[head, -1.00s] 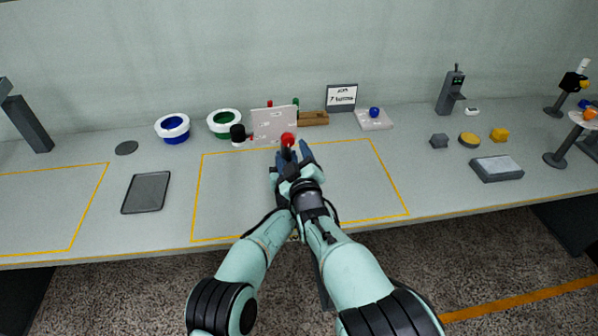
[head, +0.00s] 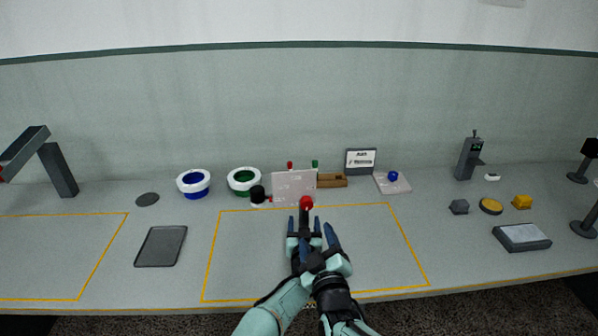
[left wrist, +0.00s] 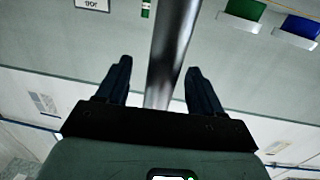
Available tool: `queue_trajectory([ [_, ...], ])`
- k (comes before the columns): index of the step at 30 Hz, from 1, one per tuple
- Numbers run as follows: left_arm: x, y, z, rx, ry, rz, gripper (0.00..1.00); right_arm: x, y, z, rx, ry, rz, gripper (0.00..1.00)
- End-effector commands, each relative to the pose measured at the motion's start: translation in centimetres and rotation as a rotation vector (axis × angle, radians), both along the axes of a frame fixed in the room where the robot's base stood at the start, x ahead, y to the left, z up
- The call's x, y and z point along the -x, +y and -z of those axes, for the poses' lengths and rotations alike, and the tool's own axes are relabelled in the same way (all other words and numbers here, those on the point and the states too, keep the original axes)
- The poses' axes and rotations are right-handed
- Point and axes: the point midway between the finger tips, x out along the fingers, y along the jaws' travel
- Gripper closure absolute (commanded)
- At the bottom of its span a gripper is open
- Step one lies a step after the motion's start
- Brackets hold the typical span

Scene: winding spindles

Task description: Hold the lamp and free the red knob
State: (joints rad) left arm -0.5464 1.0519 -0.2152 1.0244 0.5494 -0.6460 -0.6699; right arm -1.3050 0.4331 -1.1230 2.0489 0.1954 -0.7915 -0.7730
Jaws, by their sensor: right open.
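A round red knob (head: 306,202) tops a dark upright shaft (head: 305,218) near the middle of the bench; I take this to be the lamp. A dark cylinder (left wrist: 174,45), seemingly the same shaft, runs between the fingers in the left wrist view. My left gripper (head: 304,226) is open, its fingers on either side of the shaft; in the wrist view a gap shows on one side, and contact on the other is unclear. My right gripper (head: 317,238) is open close by, overlapping the left in the head view. The shaft's lower end is hidden behind the grippers.
A pale upright panel (head: 293,184) stands behind the knob, with a black-and-white piece (head: 258,196) at its left. Blue (head: 194,184) and green (head: 243,181) ringed bowls stand further left. A dark tray (head: 160,247) lies left of the yellow-outlined area, which is mostly clear.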

Motion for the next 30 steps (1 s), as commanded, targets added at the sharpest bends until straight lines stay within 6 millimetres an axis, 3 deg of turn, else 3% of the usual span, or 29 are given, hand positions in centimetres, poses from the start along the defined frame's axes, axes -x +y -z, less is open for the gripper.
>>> queue_trajectory([
  [8,0.0,0.0,-0.7,0.003,-0.012,-0.002,0.34,0.0,0.0,0.0,0.0,0.0,0.0,0.39],
  [14,1.1,0.1,-0.8,0.003,-0.012,-0.002,0.34,0.0,0.0,0.0,0.0,0.0,0.0,0.39],
  [30,9.5,0.8,-0.7,0.003,-0.009,0.0,0.34,0.0,0.0,0.0,0.0,0.0,0.0,0.39],
])
